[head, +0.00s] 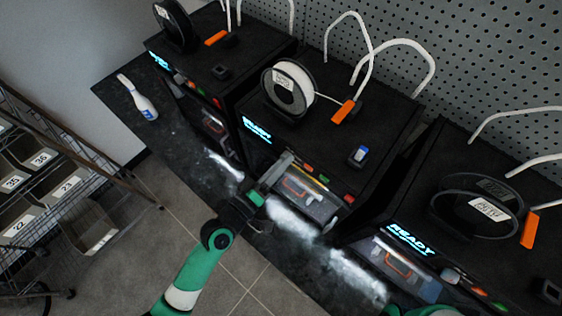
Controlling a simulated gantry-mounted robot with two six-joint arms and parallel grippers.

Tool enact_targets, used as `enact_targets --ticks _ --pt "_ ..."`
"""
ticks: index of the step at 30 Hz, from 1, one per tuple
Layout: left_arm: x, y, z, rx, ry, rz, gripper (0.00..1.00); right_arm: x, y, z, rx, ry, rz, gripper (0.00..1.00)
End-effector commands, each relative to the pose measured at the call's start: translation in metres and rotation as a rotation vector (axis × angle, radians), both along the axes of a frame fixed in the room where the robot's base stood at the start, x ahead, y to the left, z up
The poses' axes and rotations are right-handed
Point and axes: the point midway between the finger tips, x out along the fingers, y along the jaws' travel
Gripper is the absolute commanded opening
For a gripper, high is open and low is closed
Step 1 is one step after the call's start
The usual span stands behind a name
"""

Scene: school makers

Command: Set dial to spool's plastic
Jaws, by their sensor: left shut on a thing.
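The middle black printer (330,130) has a white spool (289,88) on top, with a white label on its hub too small to read. A lit cyan display (257,130) is on its front edge. My left gripper (283,164) reaches to that front edge, just right of the display and left of the orange button (308,168). It is shut on what appears to be the printer's dial, which the fingers hide, so its setting cannot be read. Of my right arm, only a green part shows at the bottom edge; its gripper is out of view.
A left printer (235,52) and a right printer (470,165), whose display reads READY, flank the middle one with black spools. Bent white tubes arch behind. A wire rack (60,180) holds numbered bins.

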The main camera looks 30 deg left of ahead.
Motion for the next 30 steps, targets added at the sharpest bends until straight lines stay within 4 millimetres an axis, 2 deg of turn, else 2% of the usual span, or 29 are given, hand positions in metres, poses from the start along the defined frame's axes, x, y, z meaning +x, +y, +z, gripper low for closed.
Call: enact_targets --ticks 16,17,21,22,30 --pt "0.0001 0.0000 0.0011 -0.031 0.004 0.001 0.00 0.0000 0.0000 0.0010 0.000 0.000 0.000 0.50" --pt "0.0001 0.0000 0.0011 -0.031 0.004 0.001 0.43 0.0000 0.0000 0.0010 0.000 0.000 0.000 0.50" --pt "0.0001 0.0000 0.0009 -0.031 0.005 0.000 0.68 0.0000 0.0000 0.0010 0.000 0.000 0.000 0.50" --pt "0.0001 0.0000 0.0008 -0.031 0.006 0.000 0.71 0.0000 0.0000 0.0010 0.000 0.000 0.000 0.50" --pt "0.0000 0.0000 0.0002 -0.029 0.007 0.000 0.71 0.0000 0.0000 0.0009 0.000 0.000 0.000 0.50"
